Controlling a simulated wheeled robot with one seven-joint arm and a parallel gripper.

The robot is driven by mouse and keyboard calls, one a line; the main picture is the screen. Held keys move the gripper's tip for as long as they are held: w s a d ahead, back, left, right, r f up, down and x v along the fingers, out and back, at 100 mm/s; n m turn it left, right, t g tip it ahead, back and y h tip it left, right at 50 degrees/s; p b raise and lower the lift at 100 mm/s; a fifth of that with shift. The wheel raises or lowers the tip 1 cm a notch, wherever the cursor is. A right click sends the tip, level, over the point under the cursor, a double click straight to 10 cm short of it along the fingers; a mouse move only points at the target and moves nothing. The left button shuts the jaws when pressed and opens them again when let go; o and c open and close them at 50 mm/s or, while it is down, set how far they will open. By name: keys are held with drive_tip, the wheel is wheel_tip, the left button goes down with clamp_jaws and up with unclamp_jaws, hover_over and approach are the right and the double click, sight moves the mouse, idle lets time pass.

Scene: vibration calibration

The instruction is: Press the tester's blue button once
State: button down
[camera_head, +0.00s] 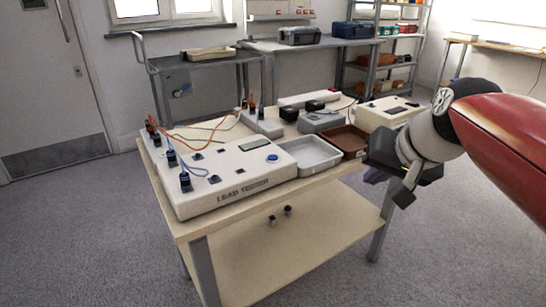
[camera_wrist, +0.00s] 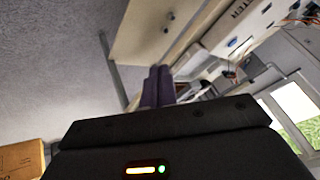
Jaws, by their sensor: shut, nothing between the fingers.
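The lead tester (camera_head: 215,195) is a long white box on the near side of the wooden table. Its round blue button (camera_head: 272,158) sits near its right end, below a small grey display. The tester also shows tilted at the top right of the wrist view (camera_wrist: 262,14), with the blue button (camera_wrist: 232,42) small there. My gripper (camera_head: 374,176) is to the right of the tester, by the table's right edge, apart from the button. In the wrist view the dark purple fingers (camera_wrist: 158,84) are together and empty.
A grey tray (camera_head: 311,156) and a brown tray (camera_head: 345,139) lie between the tester and my gripper. Leads with blue and orange wires (camera_head: 185,178) stand plugged in at the tester's left. A white device (camera_head: 390,112) is at the table's far right. The lower shelf (camera_head: 300,235) holds two small dark parts.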

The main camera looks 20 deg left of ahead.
drive_tip(key=w+a+r+y, duration=0.2)
drive_tip(key=w+a+r, duration=0.2)
drive_tip(key=w+a, duration=0.45)
wheel_tip(320, 180, up, 2)
drive_tip(key=n+y, duration=0.1)
hover_over(276, 159)
drive_tip(key=shift+a+g, duration=0.1)
drive_tip(key=shift+g, duration=0.2)
drive_tip(key=shift+f+b, duration=2.3)
drive_tip(key=shift+f, duration=2.15)
drive_tip(key=shift+f, duration=0.4)
